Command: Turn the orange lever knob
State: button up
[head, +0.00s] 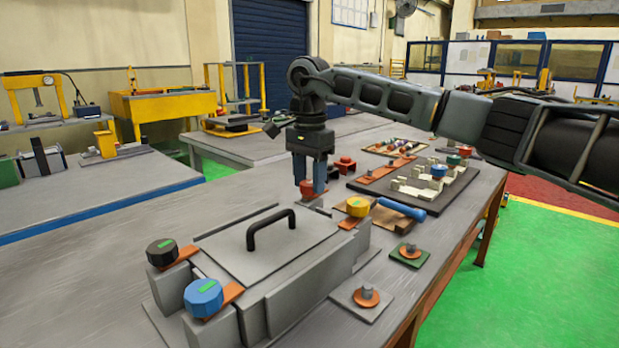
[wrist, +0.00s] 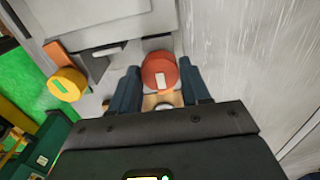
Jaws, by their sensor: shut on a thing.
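The orange lever knob (head: 307,187) is a round red-orange knob at the far corner of a grey box (head: 265,240) with a black handle. My gripper (head: 310,184) points down over it with one finger on each side, shut on it. In the wrist view the knob (wrist: 160,71) sits between the two dark fingers of my gripper (wrist: 159,73), with a pale rectangular mark on its top. The lever under it is mostly hidden; a light orange-tan piece shows below the knob.
Other corner knobs are black (head: 162,252), blue (head: 203,298) and yellow (head: 358,207), each with a green mark. A blue cylinder (head: 402,209) lies behind the yellow knob. A dark board (head: 425,188) with fixtures is farther right. The table left of the box is clear.

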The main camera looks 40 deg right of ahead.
jog(key=shift+c, duration=0.9)
